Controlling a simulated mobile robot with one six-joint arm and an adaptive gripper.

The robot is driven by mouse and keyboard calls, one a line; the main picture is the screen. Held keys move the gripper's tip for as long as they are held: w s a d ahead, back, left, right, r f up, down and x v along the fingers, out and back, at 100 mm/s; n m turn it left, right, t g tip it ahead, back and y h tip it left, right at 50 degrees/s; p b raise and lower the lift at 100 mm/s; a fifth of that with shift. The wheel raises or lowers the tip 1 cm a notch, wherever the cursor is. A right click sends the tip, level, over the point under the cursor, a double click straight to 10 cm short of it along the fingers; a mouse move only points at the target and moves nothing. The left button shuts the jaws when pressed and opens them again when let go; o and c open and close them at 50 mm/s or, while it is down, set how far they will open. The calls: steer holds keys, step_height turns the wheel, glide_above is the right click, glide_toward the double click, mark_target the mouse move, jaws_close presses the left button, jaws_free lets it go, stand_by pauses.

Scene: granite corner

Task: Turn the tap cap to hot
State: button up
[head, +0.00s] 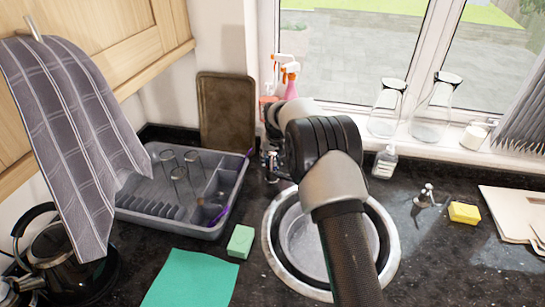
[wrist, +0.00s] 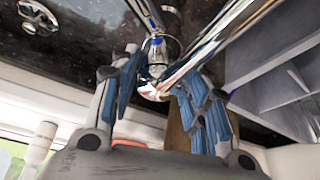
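The chrome tap (wrist: 205,55) fills the upper middle of the wrist view, with shiny tubes running up and to the right. A rounded chrome piece with a small cap-like end (wrist: 156,55) sits where the tubes meet; I cannot tell for sure that it is the tap cap, and no clear hot mark shows. My gripper (wrist: 165,103) is open, its blue-padded fingers on either side of the tap's lower end. I cannot tell whether either finger touches it. In the head view my arm hides the gripper and most of the tap behind the round sink (head: 275,255).
A grey dish rack (head: 155,212) with glasses stands left of the sink. Spray bottles (head: 290,80) stand behind the arm, near the window. Glass vessels (head: 385,108) line the sill. A small bottle (head: 385,162) and yellow sponge (head: 464,212) are on the right.

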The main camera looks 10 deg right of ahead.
jaws_close()
stand_by(0.3)
steer(key=m+h, duration=0.1)
steer(key=m, duration=0.1)
steer(key=shift+a+m, duration=0.15)
steer(key=shift+m, duration=0.25)
steer(key=m+h, duration=0.1)
steer(key=m, duration=0.2)
steer(key=shift+a+m+g, duration=0.1)
steer(key=shift+m+g, duration=0.2)
steer(key=m+h, duration=0.1)
steer(key=m, duration=0.1)
steer(key=m+g+p, duration=0.1)
steer(key=m, duration=0.1)
steer(key=shift+w+m+h, duration=0.15)
steer(key=shift+m+h, duration=0.25)
steer(key=shift+g, duration=0.3)
steer(key=o, duration=0.5)
jaws_free()
